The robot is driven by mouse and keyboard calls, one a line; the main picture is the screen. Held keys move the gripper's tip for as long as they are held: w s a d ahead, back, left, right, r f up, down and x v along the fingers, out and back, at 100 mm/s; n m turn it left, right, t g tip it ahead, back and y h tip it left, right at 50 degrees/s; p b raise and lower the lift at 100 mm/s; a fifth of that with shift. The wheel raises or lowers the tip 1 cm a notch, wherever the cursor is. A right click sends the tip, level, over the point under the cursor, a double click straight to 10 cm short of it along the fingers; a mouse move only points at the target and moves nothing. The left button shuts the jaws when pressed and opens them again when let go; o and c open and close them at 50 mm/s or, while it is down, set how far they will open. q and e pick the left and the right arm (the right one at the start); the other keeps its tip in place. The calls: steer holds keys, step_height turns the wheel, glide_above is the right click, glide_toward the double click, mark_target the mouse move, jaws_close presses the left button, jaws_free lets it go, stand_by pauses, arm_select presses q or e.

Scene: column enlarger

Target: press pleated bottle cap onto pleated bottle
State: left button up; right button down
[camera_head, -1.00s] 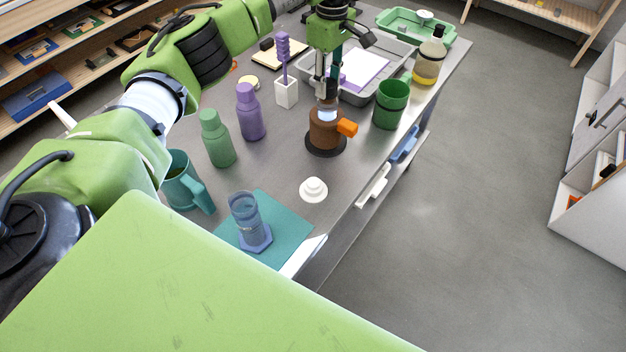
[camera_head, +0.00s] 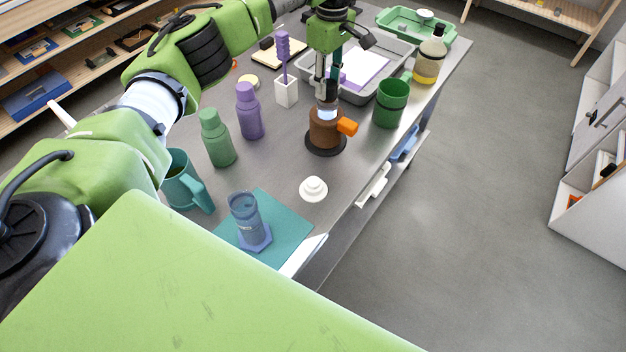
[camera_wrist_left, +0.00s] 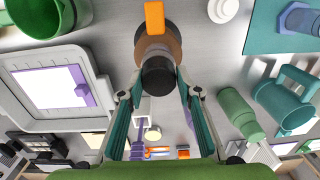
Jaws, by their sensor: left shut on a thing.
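The brown pleated bottle (camera_head: 323,133) stands upright on a round black base on the metal table, with an orange piece sticking out at its side. My left gripper (camera_head: 326,91) is directly above it, pointing down. Its fingers are shut on a dark cap (camera_wrist_left: 158,76), which I take to be the pleated bottle cap. In the left wrist view the cap lines up with the brown bottle (camera_wrist_left: 172,46) beyond it. A pale band shows between cap and bottle body in the head view. I cannot tell whether the cap is fully seated. My right gripper is out of view.
Green (camera_head: 217,139) and purple (camera_head: 250,114) bottles stand left of the brown bottle. A dark green canister (camera_head: 390,106) stands close on the right. A grey tray (camera_head: 396,60) lies behind. A white round piece (camera_head: 313,188) sits in front, with bare table around it.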

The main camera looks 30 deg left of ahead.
arm_select(q)
steer(key=shift+s+f+b, duration=0.1)
steer(key=shift+f+b, duration=0.25)
steer(key=shift+f, duration=0.4)
steer(key=o, duration=1.4)
steer(key=shift+o, duration=0.2)
steer(key=shift+r, duration=0.15)
steer(key=shift+r+p, duration=2.55)
steer(key=shift+r, duration=1.35)
step_height(320, 180, up, 12)
steer(key=shift+w, duration=0.3)
